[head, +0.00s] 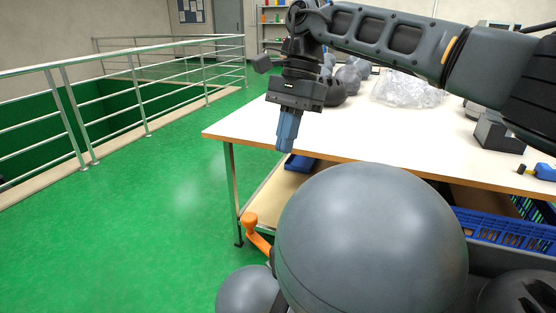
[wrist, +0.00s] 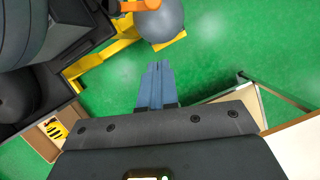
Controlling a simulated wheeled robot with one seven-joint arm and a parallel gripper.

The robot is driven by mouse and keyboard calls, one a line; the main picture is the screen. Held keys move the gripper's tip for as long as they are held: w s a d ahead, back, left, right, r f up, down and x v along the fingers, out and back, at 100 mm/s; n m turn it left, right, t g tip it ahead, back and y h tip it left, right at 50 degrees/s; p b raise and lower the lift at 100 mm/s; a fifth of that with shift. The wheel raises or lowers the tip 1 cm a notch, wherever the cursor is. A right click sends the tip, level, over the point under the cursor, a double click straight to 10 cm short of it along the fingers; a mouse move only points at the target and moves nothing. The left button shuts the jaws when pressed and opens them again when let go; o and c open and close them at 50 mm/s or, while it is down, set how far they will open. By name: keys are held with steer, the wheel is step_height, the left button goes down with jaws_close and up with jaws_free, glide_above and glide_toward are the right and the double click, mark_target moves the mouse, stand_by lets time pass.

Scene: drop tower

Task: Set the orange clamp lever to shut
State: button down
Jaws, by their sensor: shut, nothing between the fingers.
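The orange clamp lever (head: 254,228) shows in the head view left of a large grey dome (head: 372,235), its rounded end up; its lower part is hidden behind the dome. In the wrist view only a piece of the orange lever (wrist: 140,6) shows, at the top edge. My gripper (head: 285,149) points down by the table's front left corner, above and apart from the lever. Its blue fingers (wrist: 158,68) are together with nothing between them. I cannot tell the lever's setting.
A smaller grey ball (head: 246,291) is below the lever, close to a yellow frame (wrist: 95,60) in the wrist view. The white-topped table (head: 400,140) stands behind the dome, with blue crates (head: 500,228) underneath. Green floor (head: 170,200) is clear on the left, towards the railing (head: 147,100).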

mark_target(251, 214)
steer(key=s+a+f, duration=0.4)
steer(key=s+f, duration=0.1)
steer(key=f, duration=0.4)
steer(key=shift+s+f+p, duration=0.15)
steer(key=shift+s+p, duration=0.15)
steer(key=shift+s+a, duration=0.3)
steer(key=shift+a, duration=0.55)
steer(key=shift+s+a+n+h+b, duration=0.4)
steer(key=shift+s+a+n+b, duration=0.55)
steer(key=shift+s+a+n, duration=0.45)
